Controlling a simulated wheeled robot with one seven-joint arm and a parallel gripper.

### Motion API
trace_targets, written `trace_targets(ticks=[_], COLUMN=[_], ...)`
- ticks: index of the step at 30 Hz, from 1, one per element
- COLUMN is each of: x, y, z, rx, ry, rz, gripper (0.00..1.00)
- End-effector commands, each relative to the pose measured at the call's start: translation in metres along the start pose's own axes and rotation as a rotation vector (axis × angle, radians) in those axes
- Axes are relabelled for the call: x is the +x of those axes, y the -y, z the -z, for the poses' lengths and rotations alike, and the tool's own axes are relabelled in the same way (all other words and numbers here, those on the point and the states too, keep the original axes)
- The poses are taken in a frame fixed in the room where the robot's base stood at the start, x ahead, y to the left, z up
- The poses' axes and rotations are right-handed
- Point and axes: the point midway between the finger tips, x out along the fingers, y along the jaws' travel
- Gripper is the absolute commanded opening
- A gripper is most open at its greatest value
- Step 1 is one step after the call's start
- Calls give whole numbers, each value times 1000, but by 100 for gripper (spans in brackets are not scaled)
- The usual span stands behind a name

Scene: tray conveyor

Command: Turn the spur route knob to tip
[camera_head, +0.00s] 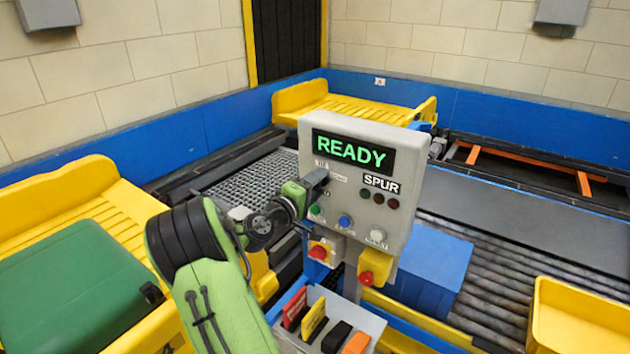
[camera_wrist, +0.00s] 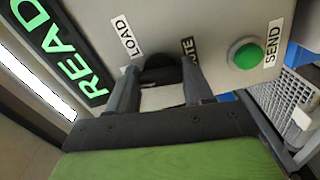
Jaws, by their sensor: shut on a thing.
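The grey control panel (camera_head: 405,215) carries a display reading READY (camera_head: 354,154) and a SPUR label (camera_head: 382,184). My gripper (camera_head: 318,180) is at the panel's left side, below the display. In the wrist view a black knob (camera_wrist: 160,76) sits between my two fingers, which are shut on it. In the head view my gripper hides the knob.
A green SEND button (camera_wrist: 246,54) is close to my gripper. Blue (camera_head: 345,221) and white (camera_head: 378,235) buttons and red stop buttons (camera_head: 367,278) sit lower. A bin of coloured cards (camera_head: 372,322) stands below. A green tray (camera_head: 75,290) lies at left.

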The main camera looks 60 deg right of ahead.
Motion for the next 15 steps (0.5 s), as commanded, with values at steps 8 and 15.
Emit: trace_targets(ticks=[8,15], x=[0,0], y=[-1,0], z=[1,0], rx=[-137,-183], ry=[0,0], rz=[4,3], gripper=[21,21])
